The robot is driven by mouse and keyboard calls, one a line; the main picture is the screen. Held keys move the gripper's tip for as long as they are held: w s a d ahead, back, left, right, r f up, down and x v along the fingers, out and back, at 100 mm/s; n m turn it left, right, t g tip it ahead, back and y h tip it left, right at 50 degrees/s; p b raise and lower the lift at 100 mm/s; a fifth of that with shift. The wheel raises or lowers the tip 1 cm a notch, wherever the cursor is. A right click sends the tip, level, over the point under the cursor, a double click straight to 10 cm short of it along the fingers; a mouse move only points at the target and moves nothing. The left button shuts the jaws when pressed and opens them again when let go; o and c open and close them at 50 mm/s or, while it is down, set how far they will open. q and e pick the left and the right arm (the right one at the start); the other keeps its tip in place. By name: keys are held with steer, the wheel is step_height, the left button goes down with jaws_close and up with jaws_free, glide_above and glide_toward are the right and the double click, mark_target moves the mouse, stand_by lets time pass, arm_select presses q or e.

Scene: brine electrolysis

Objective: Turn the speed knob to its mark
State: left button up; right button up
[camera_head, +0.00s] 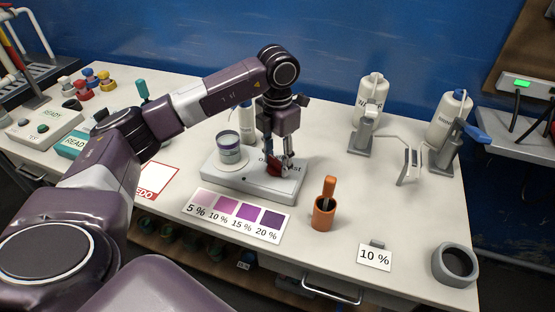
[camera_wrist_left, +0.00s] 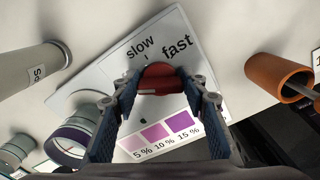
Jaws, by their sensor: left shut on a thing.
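The stirrer (camera_head: 236,179) is a pale flat device on the table. Its red speed knob (camera_head: 273,169) is at its right part, with "slow" and "fast" printed beside it. In the left wrist view the red knob (camera_wrist_left: 160,77) lies between the fingers, below the words and a short dark mark. My left gripper (camera_head: 283,167) points down at the knob and is shut on it. A beaker (camera_head: 229,147) with a purple band stands on the stirrer's round plate. The fingers hide part of the knob, and I cannot tell its exact pointing. My right gripper is not in view.
A colour strip (camera_head: 236,217) lies in front of the stirrer. An orange cup (camera_head: 323,216) holding an orange-handled tool stands to the right, near a "10 %" card (camera_head: 375,257) and a grey ring (camera_head: 455,264). White bottles (camera_head: 371,95) stand behind.

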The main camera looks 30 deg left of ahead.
mark_target(277, 159)
arm_select(q)
steer(key=shift+w+r, duration=0.1)
steer(key=o, duration=1.2)
steer(key=shift+c, duration=0.2)
step_height(277, 159, up, 12)
